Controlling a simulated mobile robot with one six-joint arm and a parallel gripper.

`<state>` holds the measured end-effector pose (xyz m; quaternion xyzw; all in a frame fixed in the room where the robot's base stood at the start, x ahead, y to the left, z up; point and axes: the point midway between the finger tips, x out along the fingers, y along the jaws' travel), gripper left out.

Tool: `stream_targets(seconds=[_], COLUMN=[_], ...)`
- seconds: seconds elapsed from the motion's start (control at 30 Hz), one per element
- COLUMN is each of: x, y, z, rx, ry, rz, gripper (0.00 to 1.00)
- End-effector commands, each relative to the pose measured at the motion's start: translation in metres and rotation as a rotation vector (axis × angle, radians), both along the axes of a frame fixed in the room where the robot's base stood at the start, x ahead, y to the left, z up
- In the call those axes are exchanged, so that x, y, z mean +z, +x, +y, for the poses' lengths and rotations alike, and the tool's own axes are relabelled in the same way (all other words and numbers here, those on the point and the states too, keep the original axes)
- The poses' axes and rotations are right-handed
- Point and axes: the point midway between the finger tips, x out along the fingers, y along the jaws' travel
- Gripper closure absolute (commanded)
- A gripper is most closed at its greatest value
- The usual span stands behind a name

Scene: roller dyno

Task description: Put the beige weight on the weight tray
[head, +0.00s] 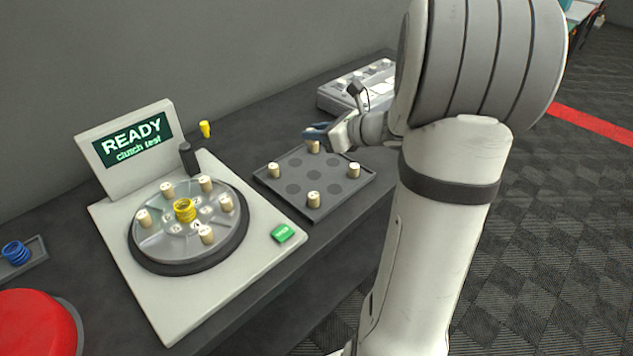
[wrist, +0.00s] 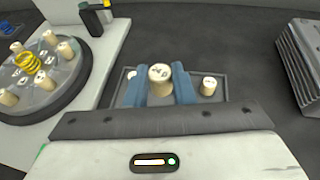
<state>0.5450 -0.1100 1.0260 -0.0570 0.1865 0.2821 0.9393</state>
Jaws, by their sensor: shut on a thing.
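A beige weight (wrist: 160,76) with dark marking on its top sits between the two blue fingers of my gripper (wrist: 161,84) in the wrist view. The gripper is shut on it. In the head view my gripper (head: 318,134) is over the back of the dark weight tray (head: 284,194), with a beige weight (head: 313,147) just below its fingers; I cannot tell whether this is the held one. Other beige weights stand on the tray at the left (head: 274,171), front (head: 313,200) and right (head: 353,171). Between them are empty round recesses.
Left of the tray is a tester (head: 250,240) with a READY screen (head: 132,140), a round disc bearing several beige weights and a yellow spring (head: 184,210), and a green button (head: 283,233). A grey box with knobs (head: 340,92) stands behind the tray. A red button (head: 35,325) is front left.

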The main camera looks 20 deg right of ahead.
Motion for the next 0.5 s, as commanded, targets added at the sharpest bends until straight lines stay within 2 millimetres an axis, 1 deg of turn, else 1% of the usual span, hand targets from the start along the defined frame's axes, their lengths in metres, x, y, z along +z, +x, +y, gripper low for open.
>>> stream_targets(seconds=[0.1,0.2,0.3,0.47,0.5], x=[-0.018,-0.038,-0.053,-0.067,-0.073], y=[-0.004,-0.004,-0.004,-0.003,-0.004], z=[-0.004,-0.003,-0.003,-0.003,-0.003], rx=[0.005,0.005,0.006,0.005,0.005], ry=[0.003,0.005,0.003,0.003,0.003], rz=[0.005,0.006,0.004,0.003,0.003], gripper=[0.99,0.99,0.99,0.99,0.99])
